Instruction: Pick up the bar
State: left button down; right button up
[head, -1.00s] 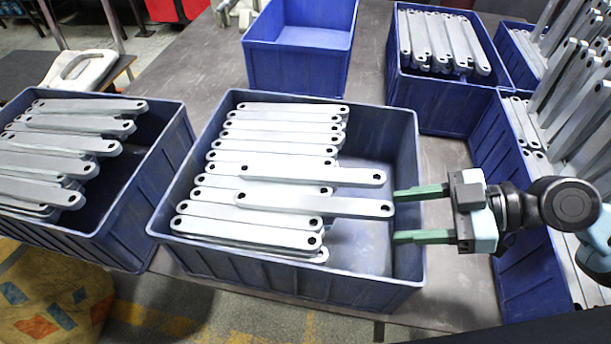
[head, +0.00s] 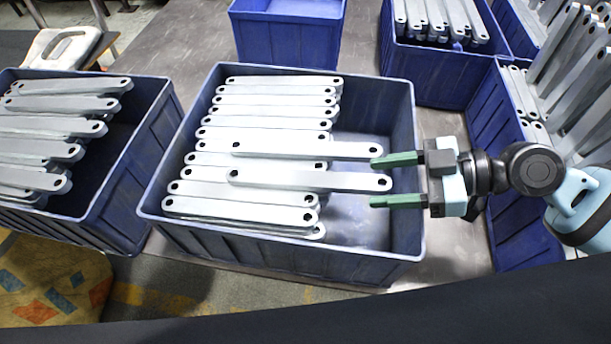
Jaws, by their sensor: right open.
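Several flat galvanized bars with a hole at each end lie in a stack in the middle blue bin (head: 403,240). Two bars stick out to the right of the others: an upper bar (head: 300,149) and a lower bar (head: 310,180). My right gripper (head: 385,181) is open, its green fingers pointing left over the right part of the bin. The right end of the lower bar lies at the gap between the fingertips. The upper finger is by the upper bar's end; I cannot tell whether it touches. My left gripper is not in view.
A blue bin (head: 140,195) with more bars stands at the left. An empty-looking blue bin (head: 285,40) is at the back. Other bins of bars stand at the back right (head: 430,75) and right (head: 510,190). Bare table shows between bins.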

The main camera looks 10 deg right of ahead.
aim_at(341, 179)
jog(key=a, duration=0.1)
jog(key=w+a+p, duration=0.1)
jog(key=a, duration=0.2)
jog(key=shift+w+f+p, duration=0.25)
jog(key=shift+w+p, duration=0.05)
jog(key=shift+p, duration=0.05)
jog(key=shift+a+f, duration=0.3)
jog(key=shift+c, duration=0.7)
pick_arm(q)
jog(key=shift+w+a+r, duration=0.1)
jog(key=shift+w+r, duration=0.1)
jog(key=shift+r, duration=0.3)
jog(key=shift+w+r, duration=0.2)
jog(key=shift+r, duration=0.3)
pick_arm(e)
grip_shut()
jog(key=shift+r, duration=0.1)
notch_tip(341, 179, up, 9)
jog(key=shift+p, duration=0.35)
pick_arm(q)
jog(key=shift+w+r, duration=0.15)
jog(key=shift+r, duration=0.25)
pick_arm(e)
jog(key=shift+r, duration=0.4)
